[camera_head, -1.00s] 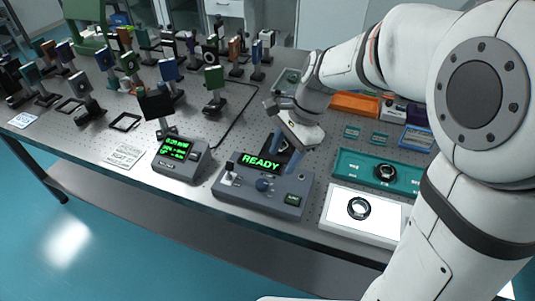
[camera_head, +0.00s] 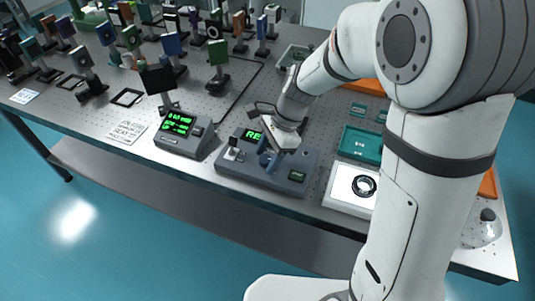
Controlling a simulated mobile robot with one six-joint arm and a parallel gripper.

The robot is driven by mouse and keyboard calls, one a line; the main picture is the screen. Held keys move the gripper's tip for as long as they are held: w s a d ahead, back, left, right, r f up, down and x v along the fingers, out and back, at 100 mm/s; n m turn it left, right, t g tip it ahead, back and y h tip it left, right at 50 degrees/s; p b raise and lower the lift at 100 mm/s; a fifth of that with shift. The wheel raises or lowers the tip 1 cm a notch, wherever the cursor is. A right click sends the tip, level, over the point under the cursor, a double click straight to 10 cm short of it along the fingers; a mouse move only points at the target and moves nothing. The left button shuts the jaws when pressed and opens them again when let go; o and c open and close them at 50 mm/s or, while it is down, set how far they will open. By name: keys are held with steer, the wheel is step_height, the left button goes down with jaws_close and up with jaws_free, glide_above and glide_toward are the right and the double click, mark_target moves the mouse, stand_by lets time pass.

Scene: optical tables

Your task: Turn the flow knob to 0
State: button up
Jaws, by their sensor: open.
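The grey control box (camera_head: 231,172) sits near the front edge of the optical table. Its green display is partly covered by my arm, with only "RE" showing. A small dark switch with a white part (camera_head: 232,153) is left of the fingers. A small green display (camera_head: 297,176) is at the box's right.
A second grey meter (camera_head: 186,134) with green text stands to the left. A white lit plate (camera_head: 340,188) with a dark ring is right of the box. A teal tray (camera_head: 361,143) lies behind that. Several optic mounts fill the back left.

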steer(key=shift+c, duration=0.3)
steer(key=c, duration=0.9)
steer(key=shift+n, duration=0.3)
steer(key=n+g+p, duration=0.1)
steer(key=n, duration=0.1)
steer(key=shift+w+a+r+n+h+p, duration=0.1)
steer(key=shift+n+h+p, duration=0.2)
steer(key=n+g+h+p, duration=0.1)
steer(key=n, duration=0.3)
steer(key=shift+a+n+p, duration=0.1)
steer(key=shift+n+p, duration=0.2)
steer(key=shift+p, duration=0.05)
steer(key=n+h, duration=0.1)
steer(key=n, duration=0.1)
steer(key=n+h+p, duration=0.1)
steer(key=n, duration=0.1)
steer(key=shift+w+a+g, duration=0.1)
steer(key=shift+g, duration=0.2)
steer(key=shift+n+h, duration=0.7)
steer(key=shift+n, duration=1.3)
